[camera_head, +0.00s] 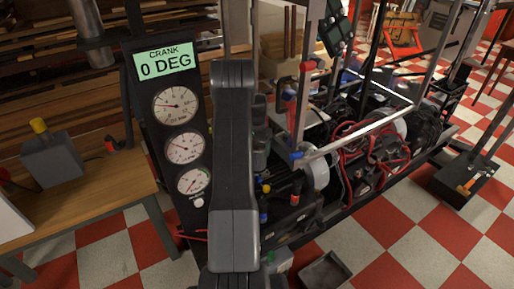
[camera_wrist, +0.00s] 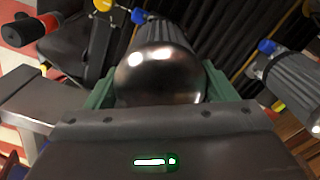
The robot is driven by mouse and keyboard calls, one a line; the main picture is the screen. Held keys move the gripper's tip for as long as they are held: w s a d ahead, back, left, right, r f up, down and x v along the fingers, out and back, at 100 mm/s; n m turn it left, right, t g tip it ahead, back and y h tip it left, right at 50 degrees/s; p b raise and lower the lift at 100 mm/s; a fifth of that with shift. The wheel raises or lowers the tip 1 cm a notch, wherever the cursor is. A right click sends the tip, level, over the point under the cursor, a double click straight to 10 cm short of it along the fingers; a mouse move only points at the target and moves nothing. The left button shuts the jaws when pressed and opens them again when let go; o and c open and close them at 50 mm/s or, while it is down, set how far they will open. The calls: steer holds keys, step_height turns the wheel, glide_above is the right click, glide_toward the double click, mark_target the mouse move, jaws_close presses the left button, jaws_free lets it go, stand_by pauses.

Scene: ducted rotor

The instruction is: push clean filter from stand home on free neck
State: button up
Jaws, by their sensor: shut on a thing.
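In the wrist view my gripper (camera_wrist: 160,84) is shut on a rounded canister (camera_wrist: 150,78) with a shiny dark metal dome and a ribbed far part, which I take to be the clean filter. Its green jaw pads lie on both sides of it. The canister's far end is hidden, so I cannot tell whether it touches a neck. In the head view my own arm covers the gripper and most of the work spot. I cannot make out the free neck or the stand in either view.
A gauge panel (camera_head: 178,125) reading "CRANK 0 DEG" stands just left of my arm. The engine rig (camera_head: 365,150), with red hoses and upright posts, fills the right. A workbench (camera_head: 95,200) is at left. In the wrist view a ribbed grey cylinder (camera_wrist: 288,82) is at right.

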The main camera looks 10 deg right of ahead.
steer(key=o, duration=1)
steer(key=shift+c, duration=0.2)
step_height(320, 180, up, 14)
steer(key=shift+p, duration=0.4)
steer(key=shift+f, duration=0.2)
step_height(320, 180, down, 14)
steer(key=shift+r+b, duration=0.25)
steer(key=shift+b, duration=0.15)
steer(key=shift+r+p, duration=0.35)
steer(key=shift+r, duration=0.15)
steer(key=shift+f, duration=0.2)
